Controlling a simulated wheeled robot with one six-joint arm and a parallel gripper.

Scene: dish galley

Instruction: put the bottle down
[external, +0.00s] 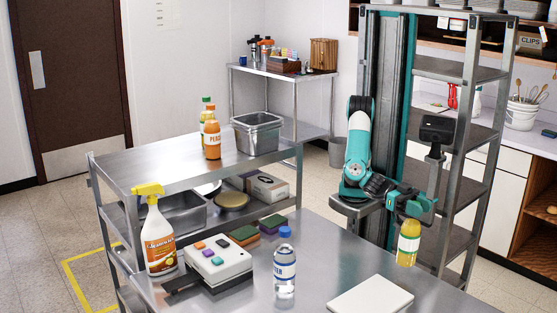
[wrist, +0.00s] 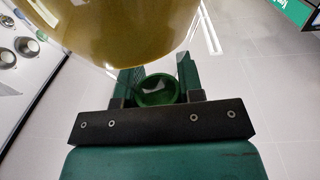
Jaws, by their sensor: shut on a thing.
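My gripper (external: 411,205) is shut on the upper end of a bottle with yellow-orange contents and a pale label (external: 408,245), and holds it upright in the air. In the external view the bottle hangs by the far right edge of the steel table (external: 335,240); its height above the tabletop is hard to tell. In the wrist view the bottle's yellow body (wrist: 120,25) fills the top. Its green cap (wrist: 157,92) sits between the fingers of my gripper (wrist: 160,85), with pale floor tiles beyond.
On the table stand a water bottle with a blue cap (external: 285,265), a white box with coloured blocks (external: 218,264), a spray bottle (external: 159,240) and a white board (external: 371,298). Sponges (external: 243,235) lie near its far edge. A shelf rack (external: 470,140) stands behind my arm.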

